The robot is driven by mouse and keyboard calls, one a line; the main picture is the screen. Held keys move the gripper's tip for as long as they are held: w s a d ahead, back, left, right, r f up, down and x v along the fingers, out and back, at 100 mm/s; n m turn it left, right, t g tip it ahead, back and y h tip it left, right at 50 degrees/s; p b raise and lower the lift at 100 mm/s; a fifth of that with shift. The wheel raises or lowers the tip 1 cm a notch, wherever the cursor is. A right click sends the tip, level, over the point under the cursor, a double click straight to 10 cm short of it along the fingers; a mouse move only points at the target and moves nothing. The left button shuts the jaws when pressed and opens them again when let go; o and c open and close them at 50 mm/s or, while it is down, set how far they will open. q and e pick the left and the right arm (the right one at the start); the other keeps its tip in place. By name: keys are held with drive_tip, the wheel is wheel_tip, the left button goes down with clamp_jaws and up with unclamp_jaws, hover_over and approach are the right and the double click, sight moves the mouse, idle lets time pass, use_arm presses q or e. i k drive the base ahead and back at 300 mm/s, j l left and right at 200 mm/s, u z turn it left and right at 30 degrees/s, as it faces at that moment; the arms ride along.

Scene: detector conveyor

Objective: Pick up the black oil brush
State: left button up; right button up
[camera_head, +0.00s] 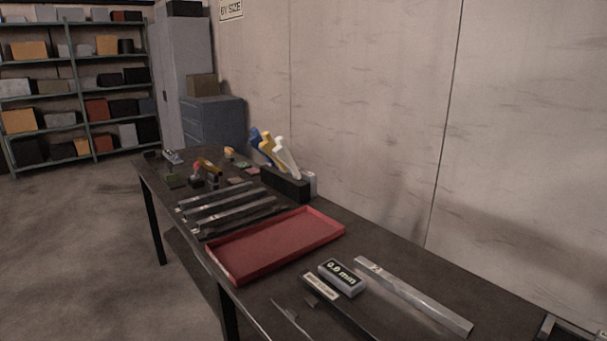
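I cannot single out a black oil brush with certainty. A black holder (288,184) stands on the dark workbench (375,250) near the wall, with a blue, a yellow and a white handle (287,157) rising tilted from it. Several small dark, red and yellow items (205,175) lie crowded at the bench's far end, too small to tell apart. A thin dark pointed tool (290,318) lies at the near front edge, partly cut off by the frame; its kind is unclear. Neither of my grippers is in view.
An empty red tray (275,245) lies mid-bench. Several metal bars (228,208) lie beyond it. A block marked "0.0 min" (342,278), a small label (320,287) and a long metal ruler (415,296) lie nearer. Shelves (75,85) and a cabinet (215,122) stand behind; a wall bounds the right.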

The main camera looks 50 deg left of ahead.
sight(214, 181)
drive_tip(key=u, duration=2.1)
drive_tip(key=z, duration=2.4)
drive_tip(key=u, duration=2.4)
drive_tip(key=i+j+z, duration=0.1)
drive_tip(key=i+j, duration=0.15)
drive_tip(key=i+j+z, duration=0.1)
drive_tip(key=i+j, duration=0.15)
drive_tip(key=j, duration=0.2)
drive_tip(key=i+j+z, duration=0.1)
drive_tip(key=j, duration=0.25)
drive_tip(key=i, duration=0.1)
